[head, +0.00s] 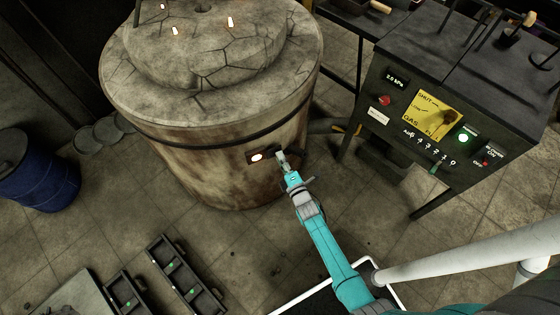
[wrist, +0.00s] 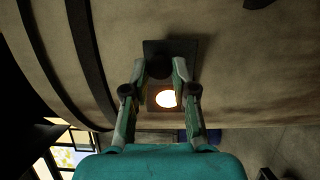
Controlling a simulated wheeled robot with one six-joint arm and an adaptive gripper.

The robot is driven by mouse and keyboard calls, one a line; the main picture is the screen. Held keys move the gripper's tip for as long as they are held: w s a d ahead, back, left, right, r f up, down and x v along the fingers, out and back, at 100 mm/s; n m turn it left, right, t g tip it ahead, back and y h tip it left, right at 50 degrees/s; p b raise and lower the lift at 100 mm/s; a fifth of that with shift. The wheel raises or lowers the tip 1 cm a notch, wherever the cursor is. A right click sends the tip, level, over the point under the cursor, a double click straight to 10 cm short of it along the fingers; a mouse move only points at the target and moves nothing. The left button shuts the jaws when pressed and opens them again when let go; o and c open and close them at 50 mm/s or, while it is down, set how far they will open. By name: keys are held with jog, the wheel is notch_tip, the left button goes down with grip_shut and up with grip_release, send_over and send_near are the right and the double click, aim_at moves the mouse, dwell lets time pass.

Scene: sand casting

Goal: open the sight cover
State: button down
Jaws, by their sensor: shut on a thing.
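The furnace (head: 215,150) is a large round, stained drum with a cracked top. A small sight hole (head: 257,157) glows white-orange low on its side; it also shows bright in the wrist view (wrist: 166,98). The sight cover is a dark plate (wrist: 186,47) beside the hole, which is uncovered at least in part. My gripper (head: 281,157) is at the cover, just right of the glow. In the wrist view my gripper (wrist: 159,70) has its fingers on either side of the cover's dark round knob (wrist: 158,65) and is shut on it. The fingertips partly hide the plate.
A control panel (head: 435,112) with a yellow gas label and a green light stands right of the furnace. A blue barrel (head: 38,172) is at the left. Dark open boxes (head: 186,277) lie on the floor at front left. Tiled floor around the furnace's front is mostly clear.

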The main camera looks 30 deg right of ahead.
jog(key=shift+d+r+n, duration=0.1)
jog(key=shift+r+n, duration=0.25)
jog(key=shift+n, duration=0.45)
jog(key=c, duration=1)
grip_release()
jog(key=shift+o, duration=0.2)
jog(key=s, duration=1.2)
jog(key=shift+a, duration=0.4)
